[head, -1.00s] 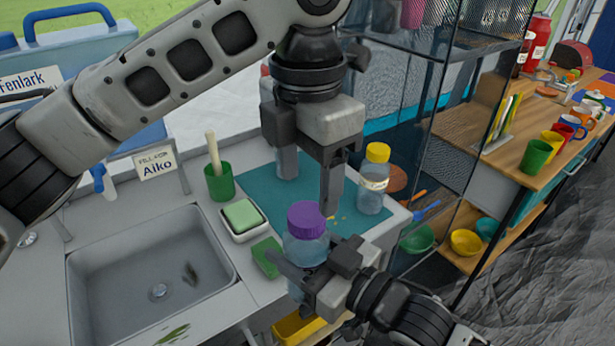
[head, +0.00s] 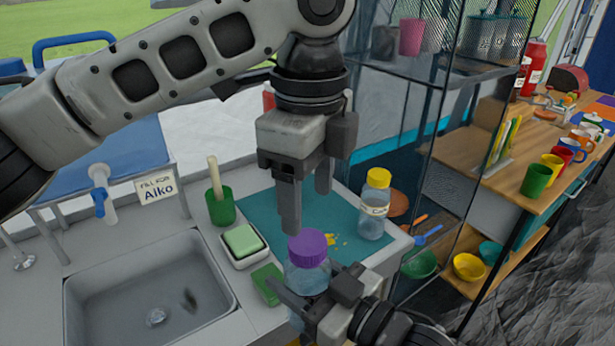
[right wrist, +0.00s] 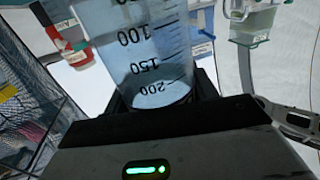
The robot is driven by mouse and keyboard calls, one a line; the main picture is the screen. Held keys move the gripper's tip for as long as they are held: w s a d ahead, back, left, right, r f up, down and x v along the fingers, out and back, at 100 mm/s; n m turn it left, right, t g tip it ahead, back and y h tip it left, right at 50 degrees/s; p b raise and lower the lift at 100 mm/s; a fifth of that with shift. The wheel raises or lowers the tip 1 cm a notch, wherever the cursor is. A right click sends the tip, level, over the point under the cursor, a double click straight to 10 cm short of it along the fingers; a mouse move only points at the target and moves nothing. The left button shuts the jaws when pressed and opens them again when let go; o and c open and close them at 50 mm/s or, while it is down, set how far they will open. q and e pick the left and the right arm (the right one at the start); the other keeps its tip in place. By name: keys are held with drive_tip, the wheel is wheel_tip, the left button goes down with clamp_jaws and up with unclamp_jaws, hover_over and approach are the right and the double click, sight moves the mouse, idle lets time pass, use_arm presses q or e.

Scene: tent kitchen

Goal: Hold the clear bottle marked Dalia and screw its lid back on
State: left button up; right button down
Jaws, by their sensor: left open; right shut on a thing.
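A clear bottle (head: 305,280) with a purple lid (head: 307,246) on its top stands upright in my right gripper (head: 312,294), which is shut around its body. I cannot tell how tightly the lid sits. The right wrist view shows the bottle (right wrist: 150,45) close up, with volume marks and no readable name. My left gripper (head: 306,208) is open and empty, pointing down just above the purple lid, apart from it. A second clear bottle (head: 374,212) with a yellow lid (head: 378,178) stands on the teal mat (head: 262,213); its label is too small to read surely.
A sink (head: 150,295) lies at the left. A green sponge on a white dish (head: 243,242), another green sponge (head: 267,283) and a green cup with a brush (head: 220,206) stand beside the mat. A dark mesh shelf (head: 440,130) rises at the right.

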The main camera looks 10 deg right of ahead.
sight(307, 242)
use_arm(q)
drive_tip(key=n, duration=0.8)
drive_tip(key=shift+r, duration=0.35)
drive_tip(key=n, duration=0.4)
drive_tip(key=shift+r, duration=0.2)
drive_tip(key=n, duration=0.5)
drive_tip(key=shift+a+r, duration=0.1)
drive_tip(key=shift+r, duration=0.05)
drive_tip(key=shift+f, duration=4)
